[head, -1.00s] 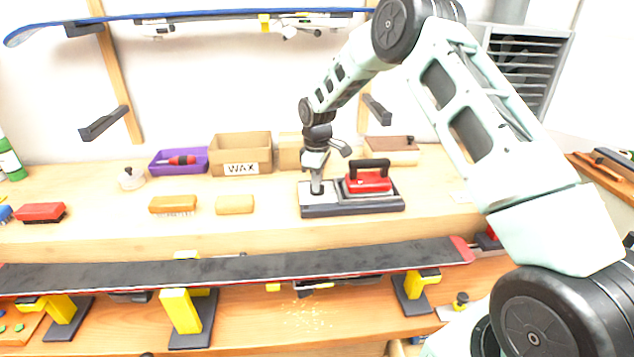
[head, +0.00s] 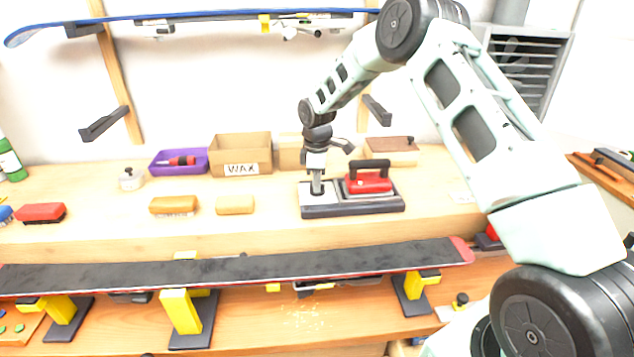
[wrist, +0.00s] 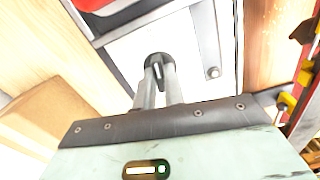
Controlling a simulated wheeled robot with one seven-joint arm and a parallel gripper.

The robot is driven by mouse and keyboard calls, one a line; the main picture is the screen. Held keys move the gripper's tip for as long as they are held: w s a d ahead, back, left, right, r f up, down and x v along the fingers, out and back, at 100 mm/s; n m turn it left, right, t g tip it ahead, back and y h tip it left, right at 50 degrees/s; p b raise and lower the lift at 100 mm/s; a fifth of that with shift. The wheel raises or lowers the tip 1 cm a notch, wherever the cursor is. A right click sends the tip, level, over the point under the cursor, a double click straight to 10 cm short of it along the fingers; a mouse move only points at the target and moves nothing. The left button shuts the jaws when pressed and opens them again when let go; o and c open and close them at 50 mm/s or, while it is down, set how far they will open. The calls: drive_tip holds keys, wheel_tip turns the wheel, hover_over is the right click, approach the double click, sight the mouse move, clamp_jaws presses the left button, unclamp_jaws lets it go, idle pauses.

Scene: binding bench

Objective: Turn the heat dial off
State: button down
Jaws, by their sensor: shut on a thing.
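The heat dial (wrist: 158,61) is a small dark round knob on the pale panel of the iron's base (wrist: 130,50). My gripper (wrist: 160,80) is shut on the dial, with its two fingers reaching down to it. In the head view my gripper (head: 317,187) is over the left part of the base (head: 350,210), and its fingers hide most of the dial. The red iron (head: 368,182) with its black handle rests on the right part of the base. The dial's exact setting is hard to read.
A cardboard wax box (head: 240,155) and a purple tray (head: 178,161) stand behind and left on the bench. A long dark ski (head: 230,269) lies across yellow supports in front. Bench top left of the base holds yellow blocks (head: 234,204).

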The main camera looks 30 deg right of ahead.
drive_tip(key=c, duration=1.5)
unclamp_jaws()
wheel_tip(320, 180, up, 17)
drive_tip(key=b, duration=0.3)
drive_tip(key=shift+r, duration=0.2)
drive_tip(key=s+a+m, duration=0.1)
drive_tip(key=s+a, duration=1.8)
drive_tip(key=a, duration=0.2)
drive_tip(key=s+f+m, duration=0.1)
drive_tip(key=s+f, duration=0.1)
drive_tip(key=s, duration=0.5)
drive_tip(key=s+a+f+m, duration=0.1)
drive_tip(key=s+f, duration=0.1)
drive_tip(key=s, duration=0.6)
drive_tip(key=s+f+m, duration=0.1)
drive_tip(key=s+f, duration=0.1)
drive_tip(key=s, duration=0.6)
drive_tip(key=shift+s+a+y, duration=0.2)
drive_tip(key=shift+a+y, duration=0.1)
drive_tip(key=shift+a, duration=0.05)
